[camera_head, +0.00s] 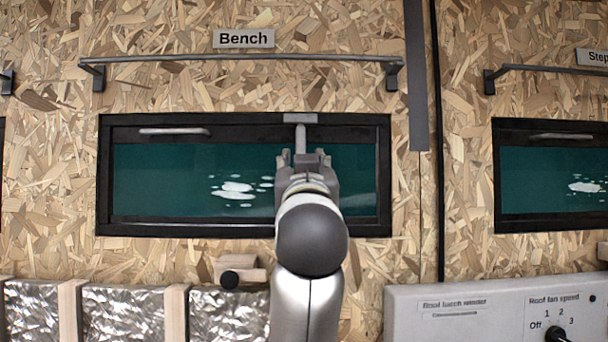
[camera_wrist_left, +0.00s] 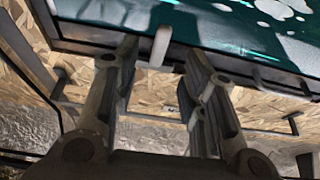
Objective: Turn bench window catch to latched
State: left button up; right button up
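The bench window (camera_head: 190,180) is a dark-framed teal pane under the "Bench" sign. Its catch (camera_head: 300,135) is a pale grey piece at the top of the frame, right of centre, with a lever pointing straight down. My left gripper (camera_head: 304,160) is just below and in front of the catch, its fingers spread. In the left wrist view, the catch lever (camera_wrist_left: 160,46) shows in the gap between the fingers of the left gripper (camera_wrist_left: 160,70), with no clear contact. The lever's lower end is partly hidden in the head view. My right gripper is not in view.
A grey rail (camera_head: 240,57) runs above the window. A pale handle (camera_head: 175,131) sits at the window's upper left. Below are a wooden block with a black knob (camera_head: 230,279), foil panels (camera_head: 125,312) and a control panel (camera_head: 440,310). Another window (camera_head: 550,180) is at right.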

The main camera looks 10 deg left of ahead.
pick_arm(q)
jog(key=v, duration=0.3)
jog(key=shift+s+f, duration=0.15)
jog(key=shift+s, duration=0.05)
dwell(0.4)
